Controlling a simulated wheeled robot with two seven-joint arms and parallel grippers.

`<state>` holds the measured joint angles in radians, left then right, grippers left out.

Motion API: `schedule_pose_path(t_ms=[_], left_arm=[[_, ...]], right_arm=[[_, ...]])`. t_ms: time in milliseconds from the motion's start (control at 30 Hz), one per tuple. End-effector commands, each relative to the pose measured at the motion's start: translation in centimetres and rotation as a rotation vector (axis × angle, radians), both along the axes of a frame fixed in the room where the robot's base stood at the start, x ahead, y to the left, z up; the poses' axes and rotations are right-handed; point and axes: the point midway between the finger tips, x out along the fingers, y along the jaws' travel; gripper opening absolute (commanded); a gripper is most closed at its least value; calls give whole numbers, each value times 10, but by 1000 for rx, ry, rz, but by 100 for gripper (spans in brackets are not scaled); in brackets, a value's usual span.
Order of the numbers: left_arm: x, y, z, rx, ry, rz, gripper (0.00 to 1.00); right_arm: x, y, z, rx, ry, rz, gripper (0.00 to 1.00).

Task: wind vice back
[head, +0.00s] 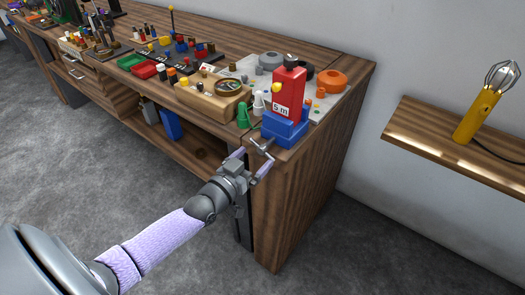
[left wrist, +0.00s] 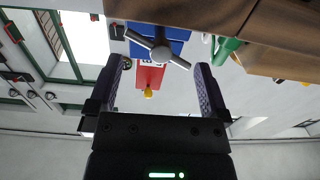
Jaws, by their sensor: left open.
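The blue vice (head: 284,130) stands at the near right corner of the workbench, with a red block marked "5 m" (head: 289,92) in or above it. Its grey crank handle (head: 262,147) sticks out at the front. My left gripper (head: 252,161) is open in front of the handle, its two fingers apart. In the left wrist view the handle (left wrist: 161,51) shows as crossed grey bars just beyond and between the open fingertips (left wrist: 161,64); I cannot tell whether they touch it. The blue vice (left wrist: 177,37) and red block (left wrist: 148,75) lie behind. My right gripper is out of view.
The wooden workbench (head: 310,190) carries a parts block (head: 205,98), green and white cones beside the vice, an orange ring part (head: 331,80) and red and green trays. A wall shelf (head: 440,130) at the right holds a yellow caged lamp (head: 478,115). The floor in front is clear.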

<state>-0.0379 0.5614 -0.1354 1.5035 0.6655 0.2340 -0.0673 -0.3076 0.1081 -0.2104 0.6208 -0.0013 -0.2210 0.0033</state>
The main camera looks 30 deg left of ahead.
Motion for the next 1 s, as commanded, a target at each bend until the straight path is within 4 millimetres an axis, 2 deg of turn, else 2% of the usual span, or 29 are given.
schedule_pose_path(t_ms=[33,100,233,600,1000], left_arm=[[11,-1,-4,0,-1,0,100],[22,-1,-3,-1,-2,0,100],[37,-2,-2,0,-1,0,100],[44,-3,0,2,-1,0,100],[43,-3,0,2,-1,0,15]], right_arm=[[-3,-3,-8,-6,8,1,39],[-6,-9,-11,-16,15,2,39],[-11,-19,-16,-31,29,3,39],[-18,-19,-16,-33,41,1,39],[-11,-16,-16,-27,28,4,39]])
